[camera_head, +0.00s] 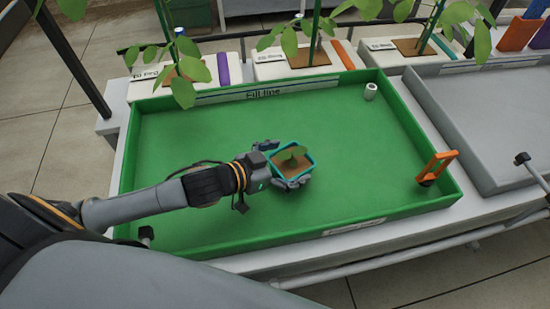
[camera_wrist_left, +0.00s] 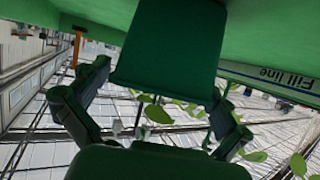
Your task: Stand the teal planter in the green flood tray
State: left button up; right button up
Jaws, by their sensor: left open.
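The teal planter (camera_head: 312,164) stands upright inside the green flood tray (camera_head: 400,218), near its middle. It has a square teal rim, brown soil and a small green plant. In the left wrist view the planter's wall (camera_wrist_left: 170,45) looks dark green in shadow, with its base end toward the tray floor. My left gripper (camera_head: 285,166) is at the planter's left side, fingers open on either side of it. In the left wrist view the fingers (camera_wrist_left: 155,108) are spread with gaps beside the planter. I cannot tell whether the planter's underside fully touches the floor. My right gripper is not visible.
A white cylindrical fitting (camera_head: 370,92) is in the tray's far right corner. An orange handle (camera_head: 437,167) is at its right wall. White blocks with tall plants (camera_head: 298,66) line the back. A grey tray (camera_head: 490,130) adjoins on the right. The tray floor around the planter is largely clear.

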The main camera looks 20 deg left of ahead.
pick_arm(q)
jog(key=v, duration=1.1)
jog(key=shift+s+a, duration=0.2)
jog(key=shift+s, duration=0.1)
jog(key=shift+r, duration=0.15)
